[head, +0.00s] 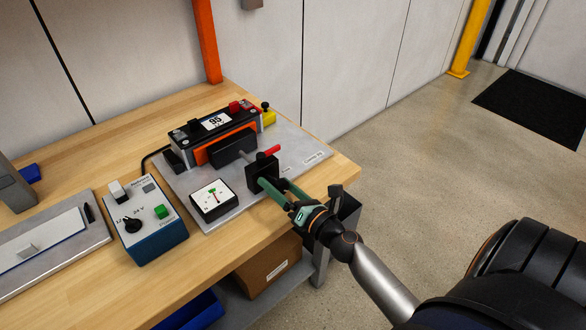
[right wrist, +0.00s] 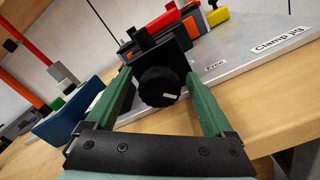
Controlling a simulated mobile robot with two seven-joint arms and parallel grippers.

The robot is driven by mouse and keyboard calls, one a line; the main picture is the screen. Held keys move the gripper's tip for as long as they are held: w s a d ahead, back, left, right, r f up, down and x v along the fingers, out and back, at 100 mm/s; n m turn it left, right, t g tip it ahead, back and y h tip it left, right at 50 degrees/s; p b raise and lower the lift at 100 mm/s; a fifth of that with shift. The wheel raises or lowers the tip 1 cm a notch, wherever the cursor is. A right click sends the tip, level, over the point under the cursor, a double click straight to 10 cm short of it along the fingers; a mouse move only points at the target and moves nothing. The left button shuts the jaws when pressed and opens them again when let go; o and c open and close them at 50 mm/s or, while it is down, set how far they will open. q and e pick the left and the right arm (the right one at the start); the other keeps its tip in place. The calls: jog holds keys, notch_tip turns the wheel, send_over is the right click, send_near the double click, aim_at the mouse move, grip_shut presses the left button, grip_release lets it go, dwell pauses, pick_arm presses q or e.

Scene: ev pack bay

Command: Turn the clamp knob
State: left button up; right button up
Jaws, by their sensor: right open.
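The clamp knob (right wrist: 157,88) is round, black and ribbed, with a white mark pointing right, on the near face of a black clamp block (right wrist: 172,52). In the head view the block (head: 259,172) stands at the front of the grey jig plate (head: 296,146), with a red lever (head: 268,153) on top; the knob is hidden there by my fingers. My right gripper (head: 272,186) is open. In the right wrist view its green fingers (right wrist: 159,80) lie on either side of the knob, with a gap visible at each side. My left gripper is not in view.
A black and orange battery unit (head: 217,122) stands behind the clamp. A gauge box (head: 212,196) sits left of it, then a blue control box (head: 150,243). The wooden bench (head: 90,185) ends close to my right gripper. A cardboard box (head: 266,262) is below.

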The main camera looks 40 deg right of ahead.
pick_arm(q)
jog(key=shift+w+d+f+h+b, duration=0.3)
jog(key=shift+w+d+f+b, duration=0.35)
jog(key=shift+b, duration=0.65)
pick_arm(e)
jog(key=s, duration=1.2)
jog(key=shift+d, duration=0.45)
pick_arm(q)
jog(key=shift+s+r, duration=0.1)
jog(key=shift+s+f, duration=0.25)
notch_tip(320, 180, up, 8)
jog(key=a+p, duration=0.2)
jog(key=p, duration=0.7)
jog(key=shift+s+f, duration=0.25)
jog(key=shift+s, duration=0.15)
pick_arm(e)
jog(key=s+a+f+m+g, duration=0.4)
jog(key=a+f+m, duration=0.2)
jog(key=m, duration=0.7)
jog(key=s+a+f+m+g+y, duration=0.1)
jog(key=s+a+f+m+g, duration=0.3)
jog(key=m, duration=1)
jog(key=a+f, duration=0.2)
jog(key=a, duration=0.1)
jog(key=shift+a+f+m+g, duration=0.25)
jog(key=shift+m+g, duration=0.05)
jog(key=shift+g, duration=0.1)
